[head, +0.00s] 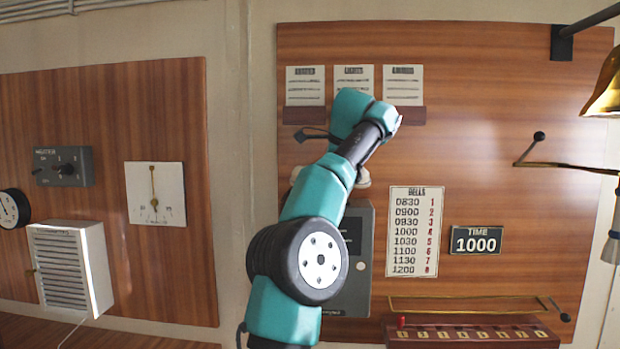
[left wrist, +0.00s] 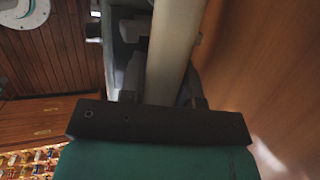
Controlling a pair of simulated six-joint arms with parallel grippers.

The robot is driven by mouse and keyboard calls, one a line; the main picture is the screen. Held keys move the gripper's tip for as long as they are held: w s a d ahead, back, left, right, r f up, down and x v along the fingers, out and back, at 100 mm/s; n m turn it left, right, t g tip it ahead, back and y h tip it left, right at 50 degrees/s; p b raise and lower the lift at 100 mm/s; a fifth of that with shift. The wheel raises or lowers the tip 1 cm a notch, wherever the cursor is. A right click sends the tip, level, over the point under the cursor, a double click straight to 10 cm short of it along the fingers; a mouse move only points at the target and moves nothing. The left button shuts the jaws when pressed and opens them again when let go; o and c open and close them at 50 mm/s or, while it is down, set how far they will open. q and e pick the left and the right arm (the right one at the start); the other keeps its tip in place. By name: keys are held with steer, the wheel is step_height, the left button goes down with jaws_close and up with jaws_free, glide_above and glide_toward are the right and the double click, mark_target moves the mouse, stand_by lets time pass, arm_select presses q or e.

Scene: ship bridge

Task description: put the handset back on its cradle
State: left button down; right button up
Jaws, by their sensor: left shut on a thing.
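The handset (head: 362,179) shows in the head view only as pale ends on either side of my arm, just above a grey wall box (head: 363,262). The box appears to be the phone unit with the cradle; my arm covers much of its left side, and I cannot make out the cradle hooks. In the left wrist view the cream handset bar (left wrist: 172,40) runs between the jaws of my left gripper (left wrist: 155,75), which is shut on it. The jaws are hidden in the head view. I cannot tell whether the handset touches the box. My right gripper is not in view.
Card holders (head: 404,115) sit above the box. A bells list (head: 414,231) and time plate (head: 476,240) are to its right, with a numbered wooden rack (head: 470,334) below. A brass bell (head: 604,90) hangs far right. A louvred white box (head: 70,265) is at left.

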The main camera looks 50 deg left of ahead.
arm_select(q)
steer(key=shift+f, duration=0.1)
steer(key=shift+f, duration=0.15)
steer(key=c, duration=0.8)
jaws_free()
steer(key=shift+c, duration=0.2)
